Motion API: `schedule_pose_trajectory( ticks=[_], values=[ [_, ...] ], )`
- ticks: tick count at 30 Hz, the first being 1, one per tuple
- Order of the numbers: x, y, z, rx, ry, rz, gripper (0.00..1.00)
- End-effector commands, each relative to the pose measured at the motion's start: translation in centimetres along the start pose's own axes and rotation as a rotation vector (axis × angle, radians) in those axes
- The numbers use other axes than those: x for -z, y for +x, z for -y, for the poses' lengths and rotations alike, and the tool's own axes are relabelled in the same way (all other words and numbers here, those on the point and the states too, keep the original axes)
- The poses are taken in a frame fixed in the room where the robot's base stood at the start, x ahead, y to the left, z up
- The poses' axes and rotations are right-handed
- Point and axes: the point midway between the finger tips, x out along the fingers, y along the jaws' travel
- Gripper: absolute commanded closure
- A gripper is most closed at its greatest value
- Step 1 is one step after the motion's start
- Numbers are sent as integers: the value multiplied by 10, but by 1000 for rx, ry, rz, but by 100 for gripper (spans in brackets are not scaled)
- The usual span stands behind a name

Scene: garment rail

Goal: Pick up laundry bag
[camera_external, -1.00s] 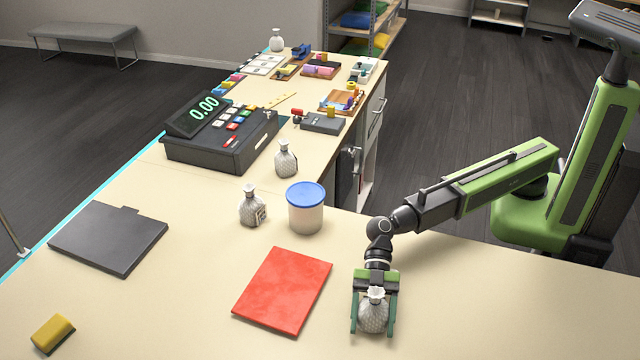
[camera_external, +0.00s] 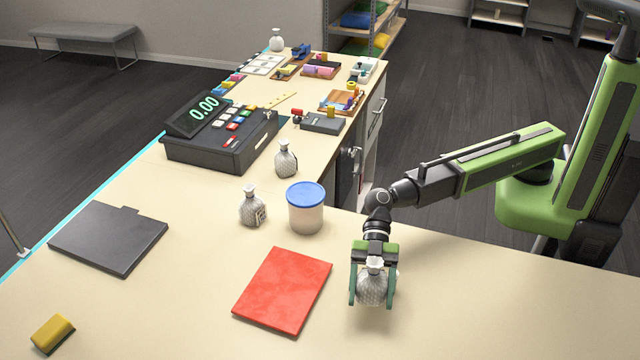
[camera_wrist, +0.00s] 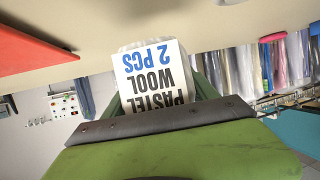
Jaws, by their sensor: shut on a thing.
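A grey-white, tied laundry bag (camera_external: 372,288) is between the green fingers of my gripper (camera_external: 373,291), at the right of the red sheet. My gripper is shut on it and appears to hold it above the counter. In the wrist view the bag shows a white label (camera_wrist: 152,80) with "PASTEL WOOL 2 PCS". Two similar bags stand on the counter, one (camera_external: 252,207) left of the blue-lidded tub and one (camera_external: 286,160) behind it.
A red sheet (camera_external: 283,290) lies left of my gripper. A blue-lidded tub (camera_external: 305,210) stands behind the sheet. A cash register (camera_external: 220,138), a dark flat board (camera_external: 108,238) and a yellow block (camera_external: 53,334) are further left. The counter's right part is clear.

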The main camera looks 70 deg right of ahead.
Motion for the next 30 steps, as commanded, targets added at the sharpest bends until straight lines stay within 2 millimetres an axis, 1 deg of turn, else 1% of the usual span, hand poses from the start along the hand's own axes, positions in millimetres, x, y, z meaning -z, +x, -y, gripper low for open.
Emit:
schedule_pose_trajectory(
  ticks=[1,3,6,9,12,15,23,25,28,30],
  values=[
    [10,-19,-4,-4,3,-1,84],
    [13,-39,-9,-4,2,-2,84],
    [16,-62,-15,-3,2,-1,84],
    [16,-77,-19,-2,1,-1,84],
    [16,-86,-22,-1,1,-1,84],
    [16,-90,-23,-1,1,-1,84],
    [15,-90,-23,0,1,-1,84],
    [15,-92,-26,-5,3,-1,84],
    [13,-104,-41,-27,12,0,84],
    [9,-120,-61,-56,25,2,84]
  ],
)
